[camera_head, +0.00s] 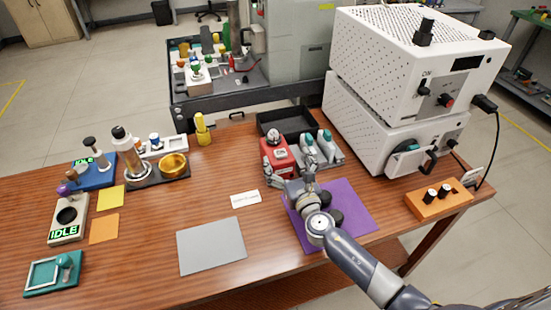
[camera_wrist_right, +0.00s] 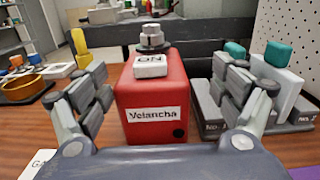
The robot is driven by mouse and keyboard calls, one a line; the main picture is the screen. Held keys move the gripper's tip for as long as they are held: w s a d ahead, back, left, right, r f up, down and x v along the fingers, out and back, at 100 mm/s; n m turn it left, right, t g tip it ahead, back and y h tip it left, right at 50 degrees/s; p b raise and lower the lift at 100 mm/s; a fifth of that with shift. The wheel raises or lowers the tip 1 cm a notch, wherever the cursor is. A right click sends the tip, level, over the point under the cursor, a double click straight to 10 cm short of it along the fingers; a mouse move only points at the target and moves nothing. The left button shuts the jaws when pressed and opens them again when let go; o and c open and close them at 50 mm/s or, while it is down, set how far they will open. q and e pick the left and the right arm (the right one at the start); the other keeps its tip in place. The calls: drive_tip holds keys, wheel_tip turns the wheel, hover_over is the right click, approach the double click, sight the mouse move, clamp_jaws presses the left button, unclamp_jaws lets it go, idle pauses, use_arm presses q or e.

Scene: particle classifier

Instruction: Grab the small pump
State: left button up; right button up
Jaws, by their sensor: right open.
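The small pump looks to be the red box (camera_head: 279,158) with a grey knob on top, a white "ON" plate and a "Velancha" label. It stands upright on the wooden table and shows large in the right wrist view (camera_wrist_right: 150,92). My right gripper (camera_head: 289,174) is open at its near side. In the right wrist view the fingers of the gripper (camera_wrist_right: 163,100) are spread to the left and right of the red box, with gaps on both sides. I cannot tell how far the fingertips reach along it. My left gripper is not in view.
White bottles with teal caps (camera_head: 325,140) stand in a grey holder close to the right finger. A black tray (camera_head: 270,122) lies behind the box. A large white machine (camera_head: 375,130) stands to the right. A purple mat (camera_head: 350,205) lies under my wrist. The table's front middle is mostly free.

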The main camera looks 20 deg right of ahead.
sight(276, 147)
drive_tip(key=shift+w+a+f+b, duration=0.1)
drive_tip(key=shift+w+a, duration=0.1)
drive_tip(key=shift+w, duration=0.85)
drive_tip(key=shift+w+a+f+b, duration=0.1)
drive_tip(key=shift+w+a+b, duration=0.05)
drive_tip(key=shift+w, duration=0.85)
drive_tip(key=shift+w+a+f+b, duration=0.1)
drive_tip(key=shift+w+a, duration=0.1)
drive_tip(key=shift+w, duration=0.85)
drive_tip(key=shift+r, duration=0.1)
drive_tip(key=c, duration=1.6)
drive_tip(key=shift+r, duration=0.1)
